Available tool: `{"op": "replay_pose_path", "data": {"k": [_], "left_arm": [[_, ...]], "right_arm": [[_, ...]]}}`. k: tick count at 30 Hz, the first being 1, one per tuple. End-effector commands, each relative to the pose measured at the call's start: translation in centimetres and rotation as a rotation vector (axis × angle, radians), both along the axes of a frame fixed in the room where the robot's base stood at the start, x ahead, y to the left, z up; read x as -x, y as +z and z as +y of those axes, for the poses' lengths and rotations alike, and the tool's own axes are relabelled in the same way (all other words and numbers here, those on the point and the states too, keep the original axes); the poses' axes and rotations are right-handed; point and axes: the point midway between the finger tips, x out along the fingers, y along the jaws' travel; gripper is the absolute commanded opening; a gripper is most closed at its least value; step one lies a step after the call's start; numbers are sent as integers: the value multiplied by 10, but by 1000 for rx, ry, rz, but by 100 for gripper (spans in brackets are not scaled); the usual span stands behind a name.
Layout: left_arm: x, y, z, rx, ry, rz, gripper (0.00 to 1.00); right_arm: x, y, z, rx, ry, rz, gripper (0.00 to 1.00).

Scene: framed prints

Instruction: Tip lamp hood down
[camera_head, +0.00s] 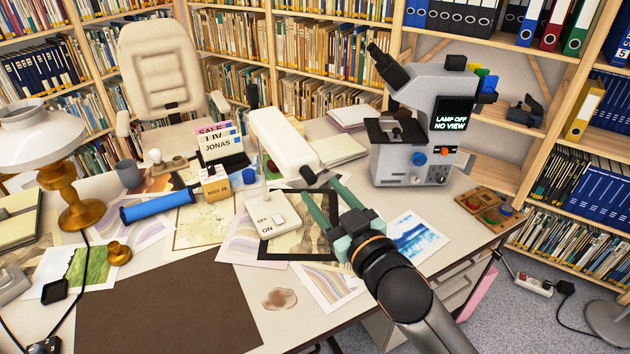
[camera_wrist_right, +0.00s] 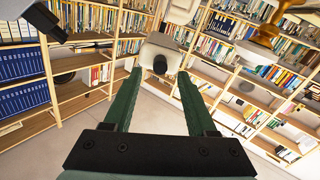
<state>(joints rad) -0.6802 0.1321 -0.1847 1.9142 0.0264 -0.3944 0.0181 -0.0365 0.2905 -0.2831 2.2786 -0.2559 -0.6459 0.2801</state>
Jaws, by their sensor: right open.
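The white, rounded lamp hood (camera_head: 283,138) stands over the desk's middle, its near end carrying a dark knob (camera_head: 308,174). A thin stem links it to a white switch base (camera_head: 268,222) marked OFF and ON. My right gripper (camera_head: 319,187) is open, its green fingers pointing at the knob end. In the right wrist view, the hood (camera_wrist_right: 162,52) and its dark knob (camera_wrist_right: 160,65) appear between and beyond the fingertips (camera_wrist_right: 159,72). I see no grip on it; whether a finger touches it I cannot tell. My left gripper is out of view.
The microscope (camera_head: 420,120) stands right of the hood, its screen reading LAMP OFF NO VIEW. A brass lamp with a white shade (camera_head: 38,135) stands at left. A blue tube (camera_head: 157,206), a card holder (camera_head: 220,150) and prints lie around. A brown mat (camera_head: 165,305) lies in front.

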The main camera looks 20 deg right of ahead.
Motion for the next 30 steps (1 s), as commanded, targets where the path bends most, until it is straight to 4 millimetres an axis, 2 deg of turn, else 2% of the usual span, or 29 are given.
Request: {"op": "replay_pose_path", "data": {"k": [3,9,20,30], "left_arm": [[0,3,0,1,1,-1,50],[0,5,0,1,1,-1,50],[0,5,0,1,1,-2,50],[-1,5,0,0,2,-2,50]], "right_arm": [[-19,1,3,0,0,-1,57],[-35,0,6,-1,1,0,57],[-38,0,6,-1,1,0,56],[-38,0,6,-1,0,1,18]]}}
